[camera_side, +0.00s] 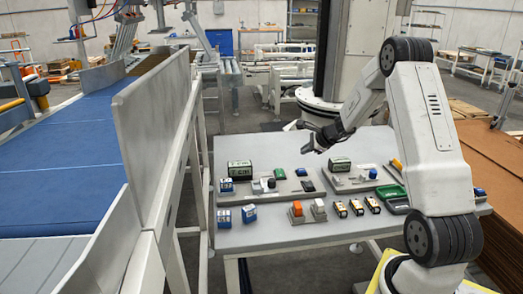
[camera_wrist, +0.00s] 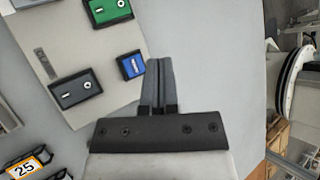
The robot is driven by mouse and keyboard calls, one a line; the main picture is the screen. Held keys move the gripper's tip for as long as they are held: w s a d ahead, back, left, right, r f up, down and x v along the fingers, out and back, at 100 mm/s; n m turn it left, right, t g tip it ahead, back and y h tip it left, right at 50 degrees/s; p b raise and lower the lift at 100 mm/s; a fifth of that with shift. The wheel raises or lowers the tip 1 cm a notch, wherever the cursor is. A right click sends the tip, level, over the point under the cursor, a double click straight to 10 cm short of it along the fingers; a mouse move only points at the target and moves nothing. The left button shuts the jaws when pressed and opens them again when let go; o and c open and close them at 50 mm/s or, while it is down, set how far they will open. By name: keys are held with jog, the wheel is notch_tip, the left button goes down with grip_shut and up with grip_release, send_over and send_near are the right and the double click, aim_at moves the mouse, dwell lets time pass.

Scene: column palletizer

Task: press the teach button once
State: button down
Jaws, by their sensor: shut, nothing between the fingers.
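My gripper (camera_side: 312,138) is above the back of the grey table and holds nothing. In the wrist view, its two dark fingers (camera_wrist: 158,70) are together. A small blue block with a pale label (camera_wrist: 131,66) is just left of the fingertips in that view, apart from them in the picture. Near it, on a light panel (camera_wrist: 45,50), are a dark box with a pale switch mark (camera_wrist: 76,90) and a green box with a similar mark (camera_wrist: 108,11). I cannot read which of these is the teach button.
The grey table (camera_side: 280,232) holds low plates with small devices. Blue-and-white boxes (camera_side: 223,218), an orange block (camera_side: 297,208) and several yellow-and-black pieces (camera_side: 356,207) stand toward its front. A green tray (camera_side: 391,191) is at the right. A blue conveyor (camera_side: 60,150) runs along the left.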

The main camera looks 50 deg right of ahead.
aim_at(304, 171)
jog(key=shift+f, duration=2.45)
jog(key=shift+f, duration=0.95)
dwell(1.3)
jog(key=shift+r, duration=0.1)
dwell(0.4)
jog(key=shift+r, duration=0.8)
jog(key=shift+r, duration=0.15)
jog(key=shift+r, duration=2.4)
